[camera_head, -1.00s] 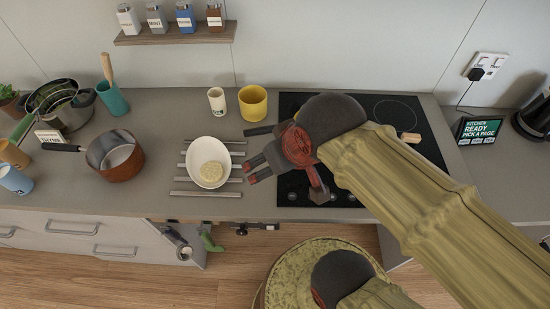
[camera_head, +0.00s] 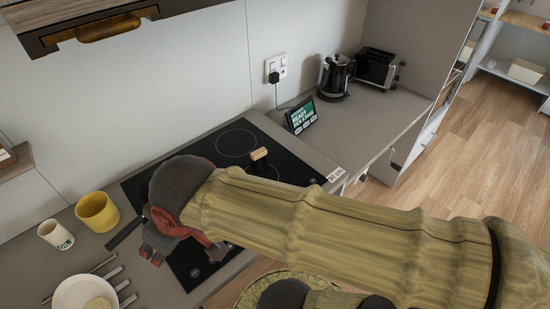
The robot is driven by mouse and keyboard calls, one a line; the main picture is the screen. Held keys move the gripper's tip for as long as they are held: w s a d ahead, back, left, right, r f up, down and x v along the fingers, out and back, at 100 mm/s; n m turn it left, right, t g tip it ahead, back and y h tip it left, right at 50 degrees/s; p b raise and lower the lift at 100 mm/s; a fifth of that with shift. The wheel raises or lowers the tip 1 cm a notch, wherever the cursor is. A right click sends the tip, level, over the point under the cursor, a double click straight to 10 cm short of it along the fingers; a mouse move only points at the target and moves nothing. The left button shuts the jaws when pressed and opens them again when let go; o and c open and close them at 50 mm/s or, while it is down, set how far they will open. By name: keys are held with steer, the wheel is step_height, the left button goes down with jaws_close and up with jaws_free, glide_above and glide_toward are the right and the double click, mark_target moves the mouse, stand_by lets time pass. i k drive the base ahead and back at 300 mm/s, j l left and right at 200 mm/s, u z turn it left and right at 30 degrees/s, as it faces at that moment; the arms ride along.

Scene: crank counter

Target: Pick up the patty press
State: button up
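What looks like the patty press, a dark piece with a light wooden handle (camera_head: 259,154), stands on the black hob near its right edge. It is small in the head view, and part of its dark body blends into the hob. My gripper (camera_head: 152,254) is over the front left of the hob, to the left of the press and well apart from it. Its fingers point down and left, look spread, and hold nothing that I can see. My arm crosses the picture in front of the counter's front edge.
A dark handle (camera_head: 125,232) sticks out beside my gripper. A yellow cup (camera_head: 97,211), a white cup (camera_head: 55,234) and a white bowl (camera_head: 84,292) are at left. A tablet (camera_head: 300,115), kettle (camera_head: 336,77) and toaster (camera_head: 379,68) stand at the back right.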

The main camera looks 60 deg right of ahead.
mark_target(259, 163)
steer(key=z, duration=1.75)
